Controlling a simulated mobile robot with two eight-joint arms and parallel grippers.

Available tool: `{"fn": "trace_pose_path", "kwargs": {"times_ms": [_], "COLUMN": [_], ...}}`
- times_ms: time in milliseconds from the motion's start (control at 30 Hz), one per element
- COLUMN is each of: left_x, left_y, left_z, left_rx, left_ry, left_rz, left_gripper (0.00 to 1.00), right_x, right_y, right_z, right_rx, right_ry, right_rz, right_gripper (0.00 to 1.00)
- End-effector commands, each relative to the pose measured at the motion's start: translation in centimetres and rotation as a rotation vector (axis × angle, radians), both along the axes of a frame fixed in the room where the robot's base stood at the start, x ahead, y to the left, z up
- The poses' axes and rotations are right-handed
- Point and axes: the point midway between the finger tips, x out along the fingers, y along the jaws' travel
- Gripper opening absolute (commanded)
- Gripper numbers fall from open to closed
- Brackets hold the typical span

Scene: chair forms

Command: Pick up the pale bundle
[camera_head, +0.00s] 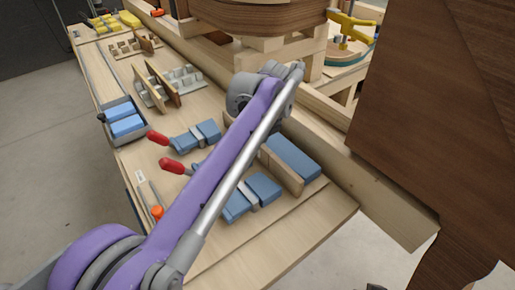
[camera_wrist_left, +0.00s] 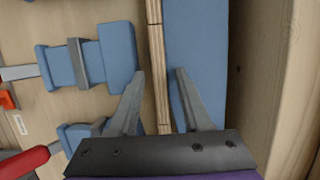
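The pale bundle (camera_wrist_left: 154,50) looks like thin wooden strips seen edge-on, running up the left wrist view beside a long blue block. A pale wooden piece that appears to be it (camera_head: 283,172) shows in the head view, partly behind my purple arm. My left gripper (camera_wrist_left: 160,74) is open. Its two grey fingers lie on either side of the bundle with gaps between. Whether the fingertips reach down to the bundle's height I cannot tell. In the head view my left gripper is hidden behind the arm. My right gripper is not in view.
The long blue block (camera_head: 293,157) lies just right of the bundle. Blue-and-grey blocks (camera_head: 252,196) and red-handled tools (camera_head: 172,165) lie to its left. A large dark brown panel (camera_head: 440,100) rises at the right.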

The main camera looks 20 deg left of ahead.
Motion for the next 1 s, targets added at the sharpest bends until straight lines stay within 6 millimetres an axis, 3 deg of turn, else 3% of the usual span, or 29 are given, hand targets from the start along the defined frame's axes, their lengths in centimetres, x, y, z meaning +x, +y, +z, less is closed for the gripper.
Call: {"fn": "trace_pose_path", "kwargs": {"times_ms": [33, 233, 1000], "left_x": [0.00, 0.00, 0.00], "left_y": [0.00, 0.00, 0.00], "left_z": [0.00, 0.00, 0.00], "left_rx": [0.000, 0.000, 0.000], "left_ry": [0.000, 0.000, 0.000], "left_rz": [0.000, 0.000, 0.000], "left_gripper": [0.37, 0.01, 0.00], "right_x": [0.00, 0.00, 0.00], "right_y": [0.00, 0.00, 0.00], "right_z": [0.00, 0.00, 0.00], "right_rx": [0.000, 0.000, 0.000], "right_ry": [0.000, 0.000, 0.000], "right_rz": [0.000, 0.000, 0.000], "right_gripper": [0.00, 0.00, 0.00]}}
